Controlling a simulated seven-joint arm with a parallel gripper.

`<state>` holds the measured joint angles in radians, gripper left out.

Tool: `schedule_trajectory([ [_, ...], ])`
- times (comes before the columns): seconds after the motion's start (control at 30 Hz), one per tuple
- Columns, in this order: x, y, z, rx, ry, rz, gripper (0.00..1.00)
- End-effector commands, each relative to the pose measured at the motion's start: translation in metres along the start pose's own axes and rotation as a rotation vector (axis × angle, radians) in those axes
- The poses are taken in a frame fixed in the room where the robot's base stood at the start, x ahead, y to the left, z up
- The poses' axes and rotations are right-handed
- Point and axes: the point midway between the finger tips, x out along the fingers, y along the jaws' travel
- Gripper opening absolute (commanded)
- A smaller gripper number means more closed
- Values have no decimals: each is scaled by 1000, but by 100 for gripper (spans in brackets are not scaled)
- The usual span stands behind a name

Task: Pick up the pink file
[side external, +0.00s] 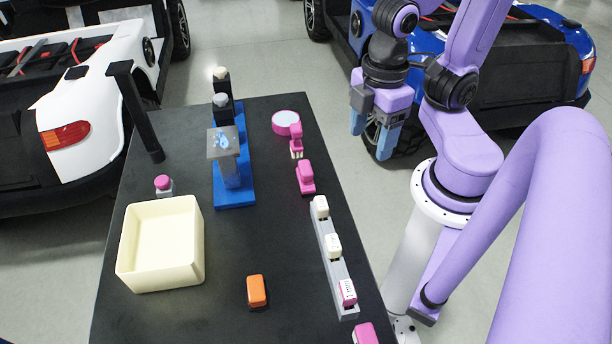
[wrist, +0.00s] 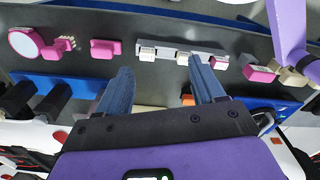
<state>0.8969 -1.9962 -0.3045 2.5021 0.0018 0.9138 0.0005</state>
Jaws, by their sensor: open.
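Several pink things lie on the black table, and I cannot tell which is the file. A pink block (side external: 305,177) lies right of the blue stand; it also shows in the wrist view (wrist: 105,49). A pink-and-white block (side external: 348,292) sits at the near end of a grey rail and shows in the wrist view (wrist: 219,62). Another pink block (side external: 365,334) is cut off by the lower picture edge. A small pink piece (side external: 296,146) stands beside a pink-rimmed disc (side external: 286,123). My gripper (side external: 372,134) is open and empty, above and right of the table's far right edge.
The grey rail (side external: 327,262) also bears two white blocks. A cream bin (side external: 125,265), an orange block (side external: 257,290), a pink-topped button (side external: 163,183) and a blue stand (side external: 235,198) with upright parts stand on the table. A black post (side external: 135,110) rises at the left edge.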

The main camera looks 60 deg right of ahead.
Motion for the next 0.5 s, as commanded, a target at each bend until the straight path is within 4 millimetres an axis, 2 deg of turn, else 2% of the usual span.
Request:
schedule_trajectory([
  [0.17,1,2,-1,25,-1,0,68],
  [0.27,3,10,-6,125,-4,2,68],
  [0.37,8,26,-15,315,-8,4,68],
  [0.5,16,56,-27,655,-13,9,68],
])
